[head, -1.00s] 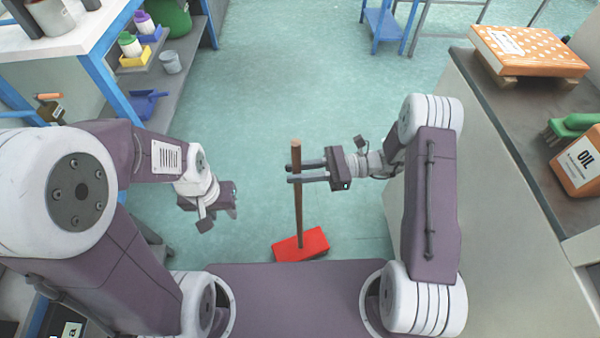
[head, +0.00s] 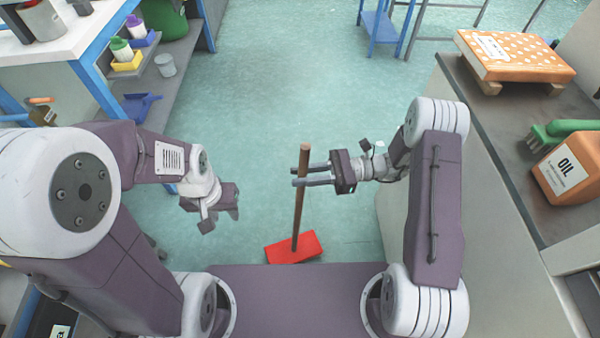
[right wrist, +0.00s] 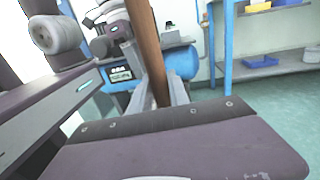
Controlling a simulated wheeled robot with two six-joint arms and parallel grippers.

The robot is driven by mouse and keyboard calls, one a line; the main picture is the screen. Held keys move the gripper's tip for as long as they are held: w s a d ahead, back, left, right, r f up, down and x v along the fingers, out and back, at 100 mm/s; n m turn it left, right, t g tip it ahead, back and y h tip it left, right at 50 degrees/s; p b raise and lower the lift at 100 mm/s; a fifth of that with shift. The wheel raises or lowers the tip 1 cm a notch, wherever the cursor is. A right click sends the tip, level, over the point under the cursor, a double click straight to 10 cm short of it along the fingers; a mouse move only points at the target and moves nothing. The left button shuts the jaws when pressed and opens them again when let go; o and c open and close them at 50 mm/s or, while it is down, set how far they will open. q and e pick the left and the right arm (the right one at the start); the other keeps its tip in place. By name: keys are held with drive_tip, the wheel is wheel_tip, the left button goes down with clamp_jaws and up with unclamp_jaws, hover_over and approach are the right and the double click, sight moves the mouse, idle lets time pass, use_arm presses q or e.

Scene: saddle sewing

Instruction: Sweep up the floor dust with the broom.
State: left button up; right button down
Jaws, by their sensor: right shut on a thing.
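The broom has a brown wooden handle (head: 301,200) and a red head (head: 293,247), and it stands slightly tilted on the floor in front of my base. My right gripper (head: 299,175) is shut on the upper part of the handle. In the right wrist view the handle (right wrist: 147,50) runs up between the fingers. My left gripper (head: 222,205) is to the left of the broom, apart from it and pointing down; its fingers are too small and turned to tell whether they are open. I cannot make out separate dust on the teal floor (head: 270,110).
A shelf unit at left holds a blue dustpan (head: 140,106), a grey cup (head: 165,65) and bottles. The right counter (head: 490,130) holds an orange box (head: 515,55), a green brush (head: 565,130) and an oil can (head: 570,168). A blue stool (head: 383,25) stands far back. The middle floor is clear.

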sight(306, 156)
drive_tip(key=shift+d+r, duration=0.1)
drive_tip(key=shift+d, duration=0.3)
wheel_tip(306, 156, up, 3)
drive_tip(key=p, duration=0.3)
drive_tip(key=shift+r, duration=0.2)
wheel_tip(306, 156, up, 2)
drive_tip(key=shift+r+p, duration=0.1)
drive_tip(key=shift+p, duration=0.95)
wheel_tip(306, 156, up, 2)
drive_tip(key=shift+r+p, duration=0.25)
drive_tip(key=shift+p, duration=1)
